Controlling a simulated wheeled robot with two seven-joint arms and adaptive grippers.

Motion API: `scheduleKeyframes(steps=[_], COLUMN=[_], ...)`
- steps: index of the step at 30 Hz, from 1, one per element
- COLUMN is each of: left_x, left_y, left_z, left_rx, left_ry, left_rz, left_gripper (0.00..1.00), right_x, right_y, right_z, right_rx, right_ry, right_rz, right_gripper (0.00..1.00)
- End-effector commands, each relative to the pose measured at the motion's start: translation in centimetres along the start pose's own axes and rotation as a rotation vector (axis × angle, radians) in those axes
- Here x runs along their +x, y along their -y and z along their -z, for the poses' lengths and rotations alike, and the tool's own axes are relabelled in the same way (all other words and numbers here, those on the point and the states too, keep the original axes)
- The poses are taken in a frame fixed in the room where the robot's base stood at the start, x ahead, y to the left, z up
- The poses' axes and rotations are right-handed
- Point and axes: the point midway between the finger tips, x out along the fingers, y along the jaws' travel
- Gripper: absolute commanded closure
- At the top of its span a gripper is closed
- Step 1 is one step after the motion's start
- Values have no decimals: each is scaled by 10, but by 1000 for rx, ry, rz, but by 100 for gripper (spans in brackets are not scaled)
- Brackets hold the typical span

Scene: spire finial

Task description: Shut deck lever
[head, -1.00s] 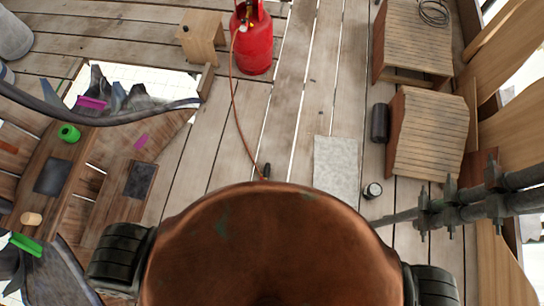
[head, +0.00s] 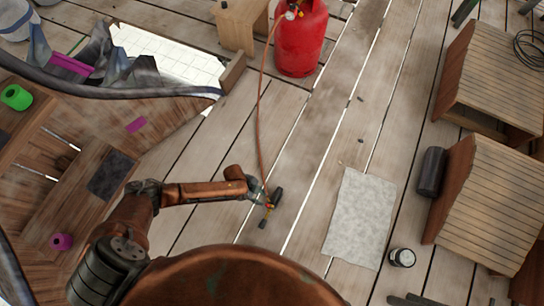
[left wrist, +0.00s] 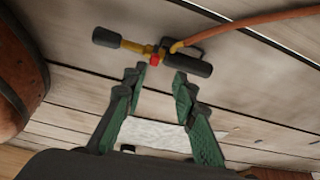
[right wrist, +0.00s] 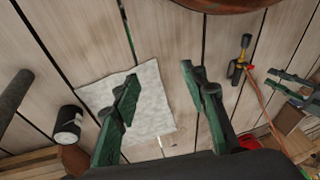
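A gas torch (head: 270,207) lies on the plank deck, with black ends, a brass middle and an orange hose. In the left wrist view the torch (left wrist: 150,50) shows a small red part (left wrist: 155,59) at its brass middle; I cannot tell whether this is the lever. My left gripper (left wrist: 160,73) is open and empty, its fingertips just short of the torch. In the head view it is small and close beside the torch. My right gripper (right wrist: 159,74) is open and empty above the deck; the torch (right wrist: 239,62) lies off to its right in the right wrist view.
The hose (head: 260,110) runs to a red gas cylinder (head: 300,40) at the back. A grey sheet (head: 360,215), a small can (head: 402,257), a black roll (head: 432,172) and slatted wooden boxes (head: 490,205) are at the right. A cluttered bench (head: 80,215) stands left. Deck around the torch is clear.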

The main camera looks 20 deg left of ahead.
Motion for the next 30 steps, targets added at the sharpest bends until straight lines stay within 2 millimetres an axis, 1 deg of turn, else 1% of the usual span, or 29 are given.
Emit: scheduleKeyframes(steps=[1, 4, 7, 10, 15, 17, 21, 25, 30], left_x=[9, 10, 16, 28, 55, 64, 77, 84, 85], left_y=[-3, -5, -7, -8, -9, -10, -10, -9, -9], left_z=[-1, 2, 3, 4, 3, 3, 3, 4, 5], left_rx=[28, 62, 71, 70, 68, 67, 67, 68, 68], left_ry=[-1, -4, -5, -7, -6, -7, -6, -6, -6], left_rz=[-25, -48, -55, -56, -56, -56, -53, -51, -49], left_gripper=[74, 74, 74, 74, 74, 74, 74, 74, 74], right_x=[-1, -7, -4, 8, 32, 38, 50, 55, 56], right_y=[1, 5, 9, 13, 20, 22, 15, 12, 12], right_z=[2, 9, 13, 18, 27, 30, 29, 29, 30], right_rx=[3, 3, 4, 7, 20, 26, 14, 8, 6], right_ry=[0, -11, -32, -70, -158, -190, -231, -256, -269], right_rz=[5, 11, 20, 34, 60, 68, 54, 48, 46], right_gripper=[60, 60, 60, 60, 60, 60, 60, 60, 60])
